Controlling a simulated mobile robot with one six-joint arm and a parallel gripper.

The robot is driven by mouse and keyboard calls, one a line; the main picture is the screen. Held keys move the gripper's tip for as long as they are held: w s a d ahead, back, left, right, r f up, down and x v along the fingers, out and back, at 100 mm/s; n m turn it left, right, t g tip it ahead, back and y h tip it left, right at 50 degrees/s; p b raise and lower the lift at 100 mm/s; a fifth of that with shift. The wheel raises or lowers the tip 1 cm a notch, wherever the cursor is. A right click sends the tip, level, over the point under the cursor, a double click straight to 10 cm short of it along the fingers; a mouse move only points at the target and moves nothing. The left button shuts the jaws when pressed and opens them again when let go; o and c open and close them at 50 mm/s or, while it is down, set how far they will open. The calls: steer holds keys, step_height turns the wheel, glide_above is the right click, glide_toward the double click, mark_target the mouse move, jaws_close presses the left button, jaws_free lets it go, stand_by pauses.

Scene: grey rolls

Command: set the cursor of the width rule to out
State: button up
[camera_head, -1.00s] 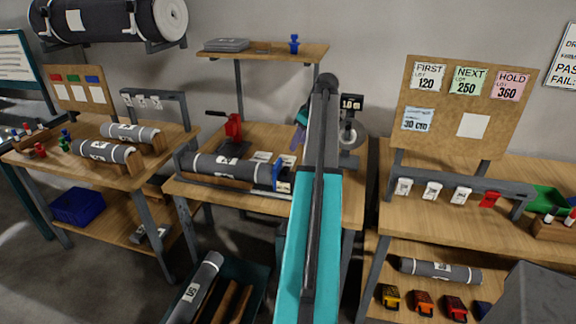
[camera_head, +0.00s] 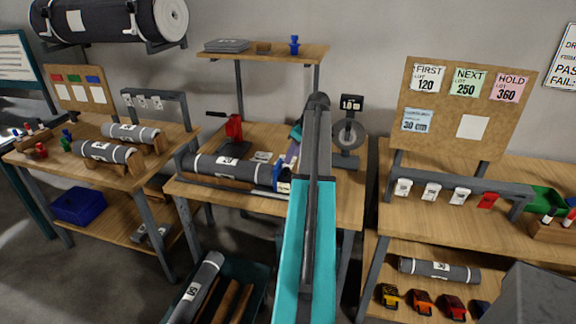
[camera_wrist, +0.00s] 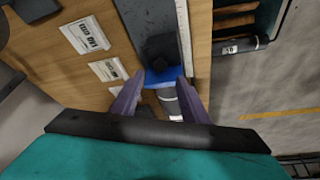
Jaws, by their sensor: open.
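The width rule (camera_head: 235,188) runs along the front of a bench stand, with a grey roll (camera_head: 230,168) lying on it. Its blue cursor (camera_head: 280,178) stands at the roll's right end, partly hidden by my arm. In the wrist view the blue cursor (camera_wrist: 165,76) shows with a dark block beyond it, beside the rule's pale scale (camera_wrist: 185,35). My gripper (camera_wrist: 160,90) is open, its two purple fingers on either side of the cursor's near part. Contact cannot be told. In the head view its fingers (camera_head: 292,153) show just above the cursor.
White cards (camera_wrist: 90,35) lie on the bench next to the rule.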

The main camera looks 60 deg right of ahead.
mark_target(287, 169)
steer(key=shift+p+x, duration=0.85)
steer(key=shift+x, duration=2.95)
jaws_close()
